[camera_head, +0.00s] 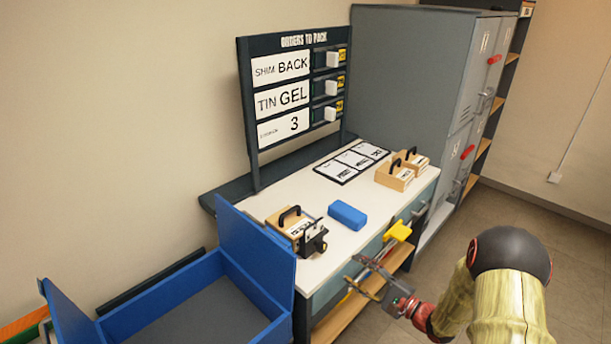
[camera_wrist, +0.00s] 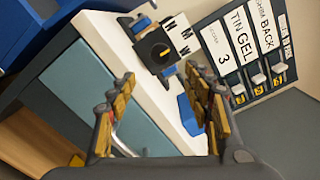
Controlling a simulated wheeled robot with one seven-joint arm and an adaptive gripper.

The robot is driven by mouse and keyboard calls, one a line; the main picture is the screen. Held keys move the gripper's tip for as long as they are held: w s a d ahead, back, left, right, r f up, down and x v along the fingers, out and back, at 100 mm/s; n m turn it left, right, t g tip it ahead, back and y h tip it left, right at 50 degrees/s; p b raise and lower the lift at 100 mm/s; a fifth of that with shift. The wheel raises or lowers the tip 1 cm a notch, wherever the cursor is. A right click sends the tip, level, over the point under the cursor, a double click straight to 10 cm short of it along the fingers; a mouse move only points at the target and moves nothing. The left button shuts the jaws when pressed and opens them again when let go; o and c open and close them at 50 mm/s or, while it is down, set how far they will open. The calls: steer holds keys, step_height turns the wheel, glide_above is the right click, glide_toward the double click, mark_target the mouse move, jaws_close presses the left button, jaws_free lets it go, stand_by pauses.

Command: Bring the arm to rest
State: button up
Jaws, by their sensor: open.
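My gripper (camera_head: 376,282) is open and empty. It hangs in front of the workbench, beside its drawer front and beyond the table's edge. In the wrist view its two yellow-padded fingers (camera_wrist: 160,115) stand wide apart with nothing between them. My arm reaches in from the lower right of the head view.
The white workbench (camera_head: 312,265) carries a wooden box with a dark device (camera_head: 312,240), a blue block (camera_head: 347,214), two handled wooden boxes (camera_head: 394,178) and a dark card panel (camera_head: 350,161). An order board (camera_head: 243,110) stands behind. A blue bin (camera_head: 245,245) is left, grey lockers (camera_head: 400,75) right.

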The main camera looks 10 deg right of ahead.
steer(key=s+a+f+g+y, duration=0.2)
steer(key=s+a+f+g, duration=0.3)
steer(key=s+a+g, duration=0.3)
steer(key=s+a+r+n+g+h, duration=0.1)
steer(key=s+r+n+g+h, duration=0.15)
steer(key=s, duration=0.45)
steer(key=s+a+r+n+g+h, duration=0.1)
steer(key=s+r+n+g, duration=0.25)
steer(key=s, duration=0.35)
steer(key=s+d+r+n+h+p, duration=0.1)
steer(key=s+d+r+n+h, duration=0.4)
steer(key=s+r+n+h, duration=0.4)
step_height(320, 180, up, 14)
steer(key=a+n+t+p, duration=0.1)
steer(key=a+t, duration=0.2)
steer(key=t, duration=0.2)
steer(key=shift+w+r+n, duration=0.2)
steer(key=shift+w+n, duration=0.15)
steer(key=shift+n, duration=0.05)
